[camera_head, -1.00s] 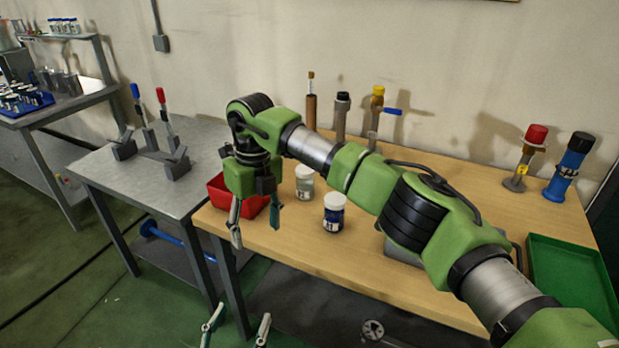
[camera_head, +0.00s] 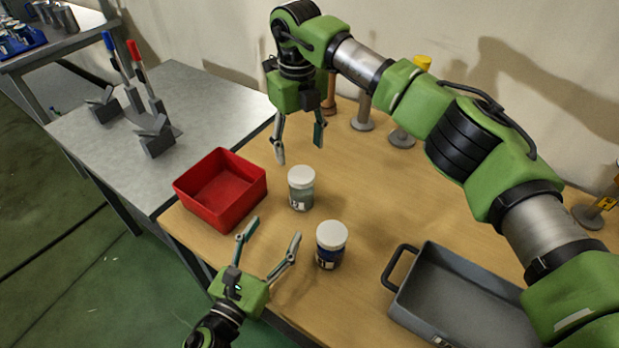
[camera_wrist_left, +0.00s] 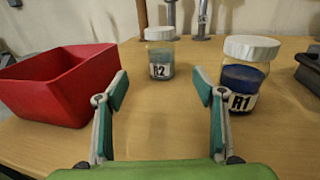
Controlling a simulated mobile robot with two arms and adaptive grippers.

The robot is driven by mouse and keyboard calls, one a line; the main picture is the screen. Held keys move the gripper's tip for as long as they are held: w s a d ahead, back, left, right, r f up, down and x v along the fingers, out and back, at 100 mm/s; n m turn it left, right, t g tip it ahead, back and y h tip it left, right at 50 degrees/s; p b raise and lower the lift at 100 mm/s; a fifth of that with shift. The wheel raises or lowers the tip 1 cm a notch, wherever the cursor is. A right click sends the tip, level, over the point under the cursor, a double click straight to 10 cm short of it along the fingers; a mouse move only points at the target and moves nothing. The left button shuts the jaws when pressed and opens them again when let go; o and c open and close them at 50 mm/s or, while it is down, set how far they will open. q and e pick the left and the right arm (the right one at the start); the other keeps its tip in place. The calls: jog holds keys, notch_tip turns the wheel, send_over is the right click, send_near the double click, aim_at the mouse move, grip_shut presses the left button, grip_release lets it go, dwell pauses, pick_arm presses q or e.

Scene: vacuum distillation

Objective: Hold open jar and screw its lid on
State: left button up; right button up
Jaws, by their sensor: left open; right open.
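A jar with a white lid, pale contents and the label R2 (camera_head: 301,190) stands upright on the wooden table; it also shows in the left wrist view (camera_wrist_left: 160,55). A second jar, dark blue inside with a white lid and the label R1 (camera_head: 330,250), stands nearer the front edge; it shows at right in the left wrist view (camera_wrist_left: 245,75). Both tops look covered. My left gripper (camera_head: 272,229) is open and empty at the front edge, its fingers apart from both jars. My right gripper (camera_head: 300,144) is open and empty, pointing down behind the R2 jar.
A red bin (camera_head: 221,188) stands at the table's left edge. A grey tray with a handle (camera_head: 398,268) lies to the right. Upright stands line the back, partly hidden by my right arm. A grey metal table (camera_head: 205,105) with clamps adjoins at left.

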aim_at(297, 196)
pick_arm(q)
jog(key=shift+s, duration=0.15)
pick_arm(e)
jog(key=shift+s+d, duration=0.1)
jog(key=shift+d, duration=0.05)
pick_arm(q)
jog(key=shift+w+d, duration=0.15)
jog(key=shift+w, duration=0.15)
jog(key=x, duration=1.3)
jog(key=shift+w, duration=0.2)
